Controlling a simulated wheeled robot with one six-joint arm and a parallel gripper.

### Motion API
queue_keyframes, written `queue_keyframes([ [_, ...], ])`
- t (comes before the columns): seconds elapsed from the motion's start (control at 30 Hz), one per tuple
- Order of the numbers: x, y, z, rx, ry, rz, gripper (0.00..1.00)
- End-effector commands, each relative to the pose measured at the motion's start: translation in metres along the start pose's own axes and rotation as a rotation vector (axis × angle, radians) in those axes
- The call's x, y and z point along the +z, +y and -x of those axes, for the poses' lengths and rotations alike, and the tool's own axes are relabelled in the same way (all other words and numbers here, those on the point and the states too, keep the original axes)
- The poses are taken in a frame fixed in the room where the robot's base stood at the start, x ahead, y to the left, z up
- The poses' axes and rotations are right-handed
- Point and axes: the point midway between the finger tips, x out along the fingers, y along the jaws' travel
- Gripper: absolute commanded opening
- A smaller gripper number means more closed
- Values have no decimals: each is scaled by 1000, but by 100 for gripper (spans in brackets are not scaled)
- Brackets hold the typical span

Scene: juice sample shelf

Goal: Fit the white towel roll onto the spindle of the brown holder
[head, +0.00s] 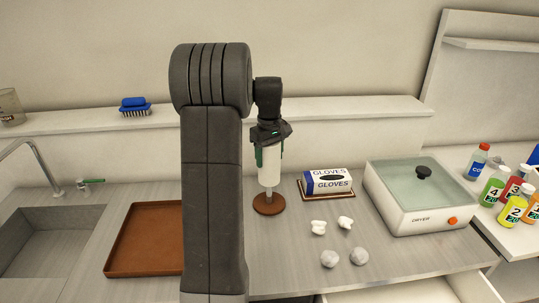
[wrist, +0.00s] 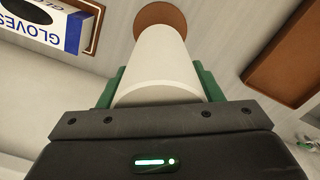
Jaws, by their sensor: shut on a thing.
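The white towel roll (head: 269,170) is upright between the green-padded fingers of my gripper (head: 270,152), which is shut on it. The roll also shows in the wrist view (wrist: 160,65), between the finger pads (wrist: 160,92). The brown holder (head: 268,208) stands on the counter directly below, and its round base shows past the roll's far end in the wrist view (wrist: 160,12). In the head view a short length of the spindle (head: 268,193) shows between the roll's lower end and the base. The spindle's top is hidden, so I cannot tell how far it is inside the roll.
A glove box (head: 328,182) stands right of the holder, with several crumpled white and grey pieces (head: 330,258) in front. A dryer (head: 425,200) is farther right. A brown tray (head: 140,245) and a sink (head: 45,240) are left. A shelf ledge (head: 335,112) runs behind.

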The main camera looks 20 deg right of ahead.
Motion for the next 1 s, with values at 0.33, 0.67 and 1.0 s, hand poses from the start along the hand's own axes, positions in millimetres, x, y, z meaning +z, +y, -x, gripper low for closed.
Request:
queue_keyframes([
  [0.33,0,0,-8,1,1,0,30],
  [0.67,0,0,-15,1,1,0,30],
  [1.0,0,0,-18,1,1,0,30],
])
